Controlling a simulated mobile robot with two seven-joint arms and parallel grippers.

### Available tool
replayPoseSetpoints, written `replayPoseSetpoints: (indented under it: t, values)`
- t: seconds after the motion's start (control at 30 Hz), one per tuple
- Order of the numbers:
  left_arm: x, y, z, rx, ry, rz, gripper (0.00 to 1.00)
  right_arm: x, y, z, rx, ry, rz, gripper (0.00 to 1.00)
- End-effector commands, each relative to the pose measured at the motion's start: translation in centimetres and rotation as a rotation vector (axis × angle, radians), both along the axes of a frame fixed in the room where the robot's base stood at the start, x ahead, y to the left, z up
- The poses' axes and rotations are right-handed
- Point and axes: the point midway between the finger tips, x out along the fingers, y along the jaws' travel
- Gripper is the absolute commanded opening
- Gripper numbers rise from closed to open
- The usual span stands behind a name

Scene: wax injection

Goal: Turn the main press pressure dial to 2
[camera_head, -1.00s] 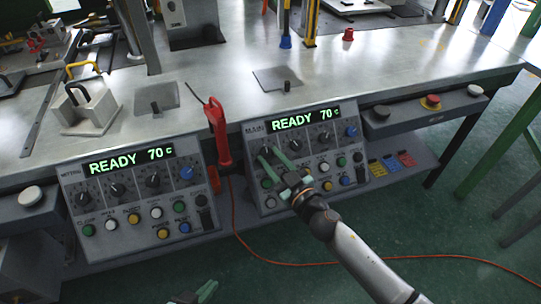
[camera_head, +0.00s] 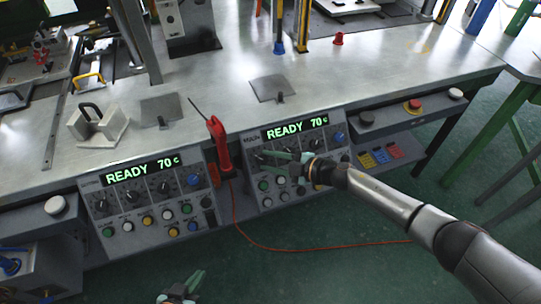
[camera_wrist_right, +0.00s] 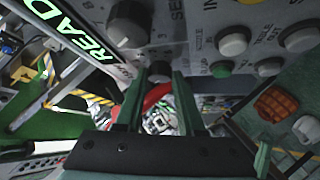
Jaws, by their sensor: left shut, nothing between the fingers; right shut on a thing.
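The main press panel (camera_head: 331,163) carries a green "READY 70 c" display, a row of dials and several coloured buttons. My right gripper (camera_head: 261,156) reaches in from the right, with its green fingers at the leftmost dial of that row. In the right wrist view its fingertips (camera_wrist_right: 160,76) are closed around a small dark dial knob (camera_wrist_right: 160,68). The fingers partly hide this dial, and its setting is not readable. My left gripper (camera_head: 195,277) is shut and empty, low at the bottom edge, well away from the panel.
A similar panel (camera_head: 150,205) stands to the left. A red-handled tool (camera_head: 219,148) stands between the panels, with a red cable (camera_head: 290,249) along the floor. A button box (camera_head: 412,108) with a red button is on the right. The metal tabletop (camera_head: 350,70) lies behind.

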Motion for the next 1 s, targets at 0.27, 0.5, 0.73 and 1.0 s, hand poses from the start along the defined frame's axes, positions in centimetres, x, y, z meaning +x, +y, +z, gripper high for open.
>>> replayPoseSetpoints:
  t: [0.27,0.5,0.73,1.0]
  values:
    - [0.3,-0.3,1.7,-0.006,-0.007,-0.003,0.00,0.4,0.1,0.6,-0.099,-0.037,0.086,0.00]
    - [0.5,-0.3,2.1,-0.005,-0.009,-0.003,0.00,0.4,0.1,0.5,-0.134,-0.049,0.117,0.00]
    - [0.4,-0.4,2.1,-0.006,-0.008,-0.004,0.00,0.4,0.2,0.5,-0.138,-0.050,0.122,0.00]
    - [0.4,-0.4,2.0,-0.006,-0.008,-0.005,0.00,0.4,0.2,0.5,-0.137,-0.050,0.121,0.46]
